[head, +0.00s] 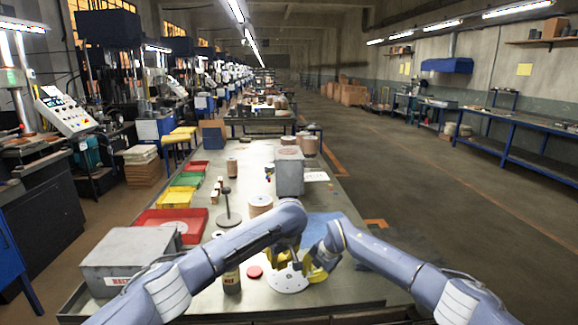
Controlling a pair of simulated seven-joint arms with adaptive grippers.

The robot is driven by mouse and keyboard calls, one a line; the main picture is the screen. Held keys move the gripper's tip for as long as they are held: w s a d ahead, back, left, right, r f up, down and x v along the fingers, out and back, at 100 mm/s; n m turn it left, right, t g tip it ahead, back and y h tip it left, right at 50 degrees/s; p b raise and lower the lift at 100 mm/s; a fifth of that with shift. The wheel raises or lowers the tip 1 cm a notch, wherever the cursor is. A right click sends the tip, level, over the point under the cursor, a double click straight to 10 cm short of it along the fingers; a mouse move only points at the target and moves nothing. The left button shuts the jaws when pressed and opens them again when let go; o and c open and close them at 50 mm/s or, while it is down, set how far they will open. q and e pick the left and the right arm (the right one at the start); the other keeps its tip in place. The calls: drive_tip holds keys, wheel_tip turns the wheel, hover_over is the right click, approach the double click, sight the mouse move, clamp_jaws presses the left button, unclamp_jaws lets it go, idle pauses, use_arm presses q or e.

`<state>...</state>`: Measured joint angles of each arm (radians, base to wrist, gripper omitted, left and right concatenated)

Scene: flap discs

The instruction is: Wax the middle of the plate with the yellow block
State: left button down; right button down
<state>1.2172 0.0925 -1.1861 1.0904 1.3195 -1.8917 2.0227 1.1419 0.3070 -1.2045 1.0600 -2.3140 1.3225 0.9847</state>
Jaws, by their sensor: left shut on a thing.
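The plate (286,284), a pale round disc with small marks, lies flat near the front of the bench. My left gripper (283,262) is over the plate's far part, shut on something. Yellow shows at its tips, and I take this to be the yellow block (279,261), though block and fingers are hard to tell apart. I cannot tell whether the block touches the plate. My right gripper (318,272) is at the plate's right edge, close beside the left one. Yellow shows on it too, and its finger opening cannot be made out.
A red disc (254,272) and a dark can (231,280) stand left of the plate. A grey box (128,258) and a red tray (172,217) are farther left. A blue sheet (318,226) lies behind the grippers. A grey block (289,174) stands farther back.

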use_arm(q)
drive_tip(key=shift+w+d, duration=0.25)
drive_tip(key=shift+w, duration=0.35)
drive_tip(key=shift+w+d, duration=0.3)
drive_tip(key=shift+w, duration=0.35)
drive_tip(key=shift+w+d, duration=0.25)
drive_tip(key=shift+w, duration=0.35)
drive_tip(key=shift+f, duration=2.35)
